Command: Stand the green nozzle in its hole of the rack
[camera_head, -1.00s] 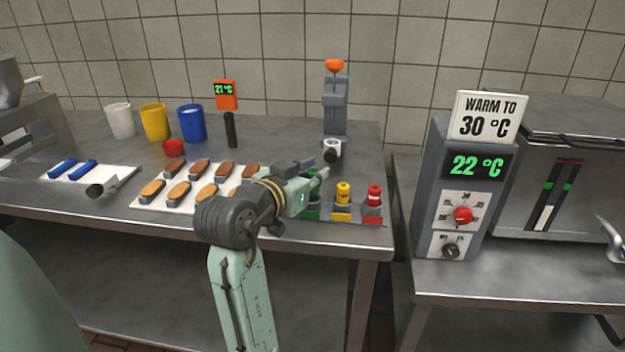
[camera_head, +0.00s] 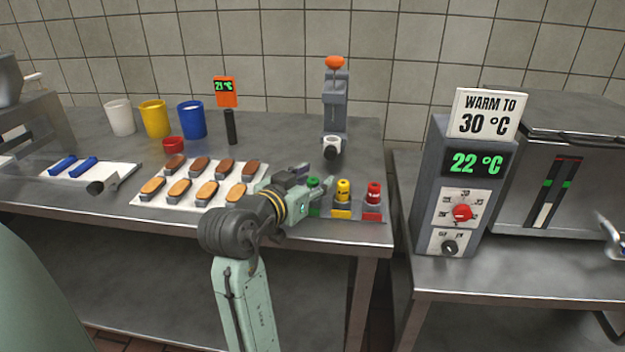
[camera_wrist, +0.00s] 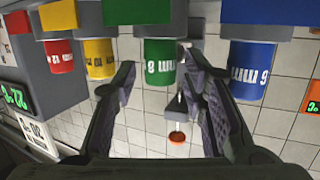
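The green nozzle (camera_head: 313,183) stands upright in the rack (camera_head: 357,214) at the table's front right, partly hidden by my arm in the head view. In the wrist view, which is upside down, the green nozzle (camera_wrist: 160,64) sits at the green-marked place. My gripper (camera_wrist: 160,80) is open and empty. Its two fingers are spread to either side of the green nozzle in that view, and I see no contact. In the head view my gripper (camera_head: 303,182) is just left of the nozzle.
A yellow nozzle (camera_head: 343,191) and a red nozzle (camera_head: 374,194) stand in the rack. A blue nozzle (camera_wrist: 250,72) is close beside my right-hand finger in the wrist view. A tray of pastries (camera_head: 145,200) lies left. A grey dispenser (camera_head: 335,110) stands behind.

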